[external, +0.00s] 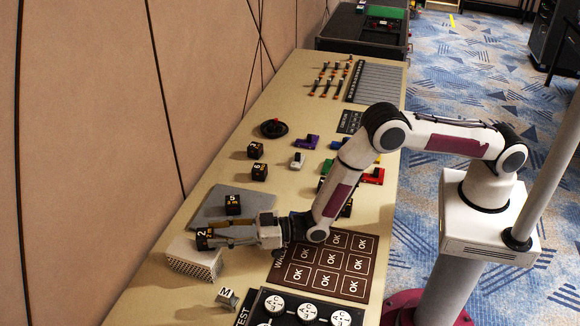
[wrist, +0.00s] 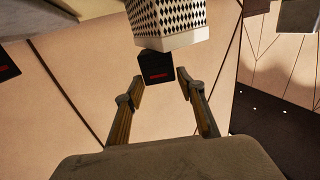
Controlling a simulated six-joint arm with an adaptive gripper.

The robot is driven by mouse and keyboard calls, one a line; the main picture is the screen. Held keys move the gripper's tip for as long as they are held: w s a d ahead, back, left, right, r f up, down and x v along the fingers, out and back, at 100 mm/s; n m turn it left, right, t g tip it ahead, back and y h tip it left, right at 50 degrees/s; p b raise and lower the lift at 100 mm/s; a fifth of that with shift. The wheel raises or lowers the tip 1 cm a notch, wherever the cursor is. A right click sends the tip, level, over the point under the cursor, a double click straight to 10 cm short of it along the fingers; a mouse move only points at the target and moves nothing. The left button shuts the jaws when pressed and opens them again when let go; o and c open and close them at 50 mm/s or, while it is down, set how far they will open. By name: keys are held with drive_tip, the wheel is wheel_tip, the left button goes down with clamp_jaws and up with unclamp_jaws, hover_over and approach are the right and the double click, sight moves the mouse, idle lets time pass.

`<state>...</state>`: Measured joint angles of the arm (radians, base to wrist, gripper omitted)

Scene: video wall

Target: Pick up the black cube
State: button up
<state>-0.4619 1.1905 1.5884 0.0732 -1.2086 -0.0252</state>
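A black cube marked 2 (external: 202,240) is at the tips of my gripper (external: 208,239), at the left end of the table. In the wrist view this cube (wrist: 156,68) sits at the mouth of my gripper (wrist: 158,77), between or just beyond the tips. The fingers stand apart, with a small gap visible on the right side; contact is unclear. Other black cubes are on the table: one marked 5 (external: 233,204) on a grey pad, and two more (external: 255,150) (external: 260,172) farther back.
A white perforated box (external: 196,259) stands close by the cube marked 2; its patterned side (wrist: 172,18) shows in the wrist view. The grey pad (external: 206,208) lies beside it. The wall (external: 90,150) runs along the table's left edge. Several switches and an OK panel (external: 326,266) fill the table.

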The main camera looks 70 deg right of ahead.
drive_tip(key=c, duration=0.6)
drive_tip(key=shift+c, duration=0.2)
drive_tip(key=shift+r, duration=0.1)
wheel_tip(320, 180, up, 10)
idle(0.3)
idle(0.5)
